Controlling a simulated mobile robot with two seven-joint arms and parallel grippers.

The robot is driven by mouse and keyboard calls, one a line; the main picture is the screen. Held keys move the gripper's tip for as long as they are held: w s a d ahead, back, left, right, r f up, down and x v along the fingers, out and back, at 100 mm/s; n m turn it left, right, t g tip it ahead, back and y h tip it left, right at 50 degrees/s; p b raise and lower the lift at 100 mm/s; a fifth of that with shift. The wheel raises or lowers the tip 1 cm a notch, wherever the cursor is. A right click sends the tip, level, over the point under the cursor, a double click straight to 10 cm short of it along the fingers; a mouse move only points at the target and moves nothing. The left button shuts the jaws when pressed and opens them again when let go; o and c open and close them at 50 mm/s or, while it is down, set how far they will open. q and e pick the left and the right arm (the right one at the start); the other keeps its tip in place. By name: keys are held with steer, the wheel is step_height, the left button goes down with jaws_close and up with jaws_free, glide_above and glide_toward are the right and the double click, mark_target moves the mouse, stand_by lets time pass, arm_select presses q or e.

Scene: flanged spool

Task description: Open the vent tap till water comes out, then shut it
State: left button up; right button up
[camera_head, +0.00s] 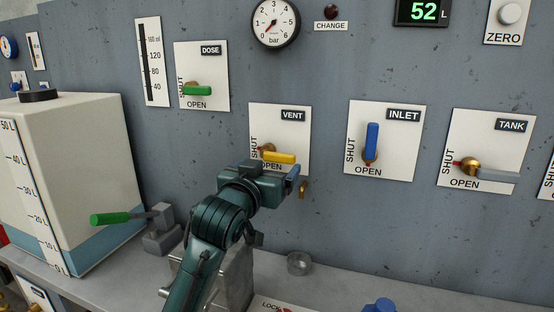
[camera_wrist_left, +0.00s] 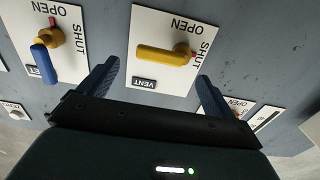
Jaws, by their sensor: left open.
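The vent tap (camera_head: 280,157) has a yellow handle on a brass hub, on the white plate marked VENT. The handle lies level, pointing right in the head view. In the left wrist view the vent handle (camera_wrist_left: 160,55) shows upside down, and its small red pointer faces the word SHUT. My left gripper (camera_head: 272,170) is open and empty, just in front of the handle's lower side. In the left wrist view its fingers (camera_wrist_left: 158,72) are spread wide, with the handle beyond and between them. A brass spout (camera_head: 303,189) sits below the plate; no water shows at it. My right gripper is out of view.
Inlet (camera_head: 371,142), tank (camera_head: 495,174) and dose (camera_head: 197,90) taps flank the vent on the wall. A small clear cup (camera_head: 299,264) stands on the bench below. A white tank (camera_head: 70,170) and a green lever (camera_head: 112,218) are at left. The display (camera_head: 424,11) reads 52 L.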

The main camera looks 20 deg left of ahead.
mark_target(278, 158)
arm_select(q)
steer(key=shift+w+d, duration=0.1)
steer(key=shift+w, duration=2.7)
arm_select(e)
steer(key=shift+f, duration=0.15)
arm_select(q)
steer(key=shift+c, duration=0.3)
